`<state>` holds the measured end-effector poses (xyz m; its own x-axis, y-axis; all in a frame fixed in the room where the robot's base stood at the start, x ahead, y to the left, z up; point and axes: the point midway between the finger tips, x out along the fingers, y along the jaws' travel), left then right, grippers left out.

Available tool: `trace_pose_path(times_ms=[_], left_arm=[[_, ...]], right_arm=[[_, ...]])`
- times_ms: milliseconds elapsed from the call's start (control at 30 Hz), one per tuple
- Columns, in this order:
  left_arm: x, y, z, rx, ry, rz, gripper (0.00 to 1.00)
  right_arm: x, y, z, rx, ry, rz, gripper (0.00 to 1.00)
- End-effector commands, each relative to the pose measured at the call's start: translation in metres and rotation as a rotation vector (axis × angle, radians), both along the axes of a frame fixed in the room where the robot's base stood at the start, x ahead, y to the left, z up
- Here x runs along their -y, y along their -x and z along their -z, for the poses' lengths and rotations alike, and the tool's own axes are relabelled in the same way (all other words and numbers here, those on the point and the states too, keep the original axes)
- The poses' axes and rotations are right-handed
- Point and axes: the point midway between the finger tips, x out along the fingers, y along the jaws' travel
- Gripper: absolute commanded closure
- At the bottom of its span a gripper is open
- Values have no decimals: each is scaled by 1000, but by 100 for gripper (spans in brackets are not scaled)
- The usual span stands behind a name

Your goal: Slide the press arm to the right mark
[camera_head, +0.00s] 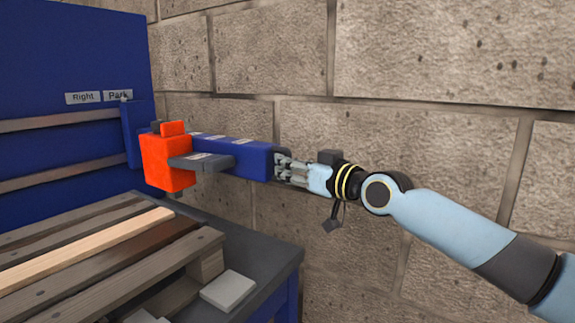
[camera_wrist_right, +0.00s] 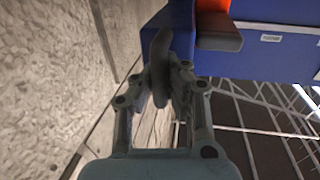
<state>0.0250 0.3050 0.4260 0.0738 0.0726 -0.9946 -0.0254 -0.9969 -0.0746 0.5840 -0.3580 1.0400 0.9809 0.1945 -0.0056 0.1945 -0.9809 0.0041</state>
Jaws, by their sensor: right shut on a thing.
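The press arm is a blue beam (camera_head: 235,153) with an orange block (camera_head: 168,160) at its left end. A dark grey bar (camera_head: 205,163) sticks out beside the block. The "Right" mark (camera_head: 83,98) and "Park" mark (camera_head: 118,96) are pale labels on the blue panel; the block stands below and right of both. My right gripper (camera_head: 285,168) is at the beam's right end. In the right wrist view, its fingers (camera_wrist_right: 165,85) are shut on a dark grey handle (camera_wrist_right: 160,58) at the blue beam (camera_wrist_right: 275,50). My left gripper is out of view.
A blue frame (camera_head: 60,50) with grey rails stands at the left. A wooden slatted pallet (camera_head: 100,250) lies on the dark bench (camera_head: 265,250), with a pale block (camera_head: 228,290) beside it. A stone wall (camera_head: 440,60) runs close behind my right arm.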

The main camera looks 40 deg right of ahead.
Motion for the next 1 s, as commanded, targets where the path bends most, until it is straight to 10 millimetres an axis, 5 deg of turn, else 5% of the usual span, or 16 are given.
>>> trace_pose_path(times_ms=[400,733,1000], left_arm=[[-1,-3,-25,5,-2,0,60],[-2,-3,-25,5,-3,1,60],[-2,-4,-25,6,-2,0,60]], right_arm=[[-61,24,-7,12,-10,-2,100],[-66,27,-6,15,-4,-1,100],[-65,26,-7,16,-3,-1,65]])
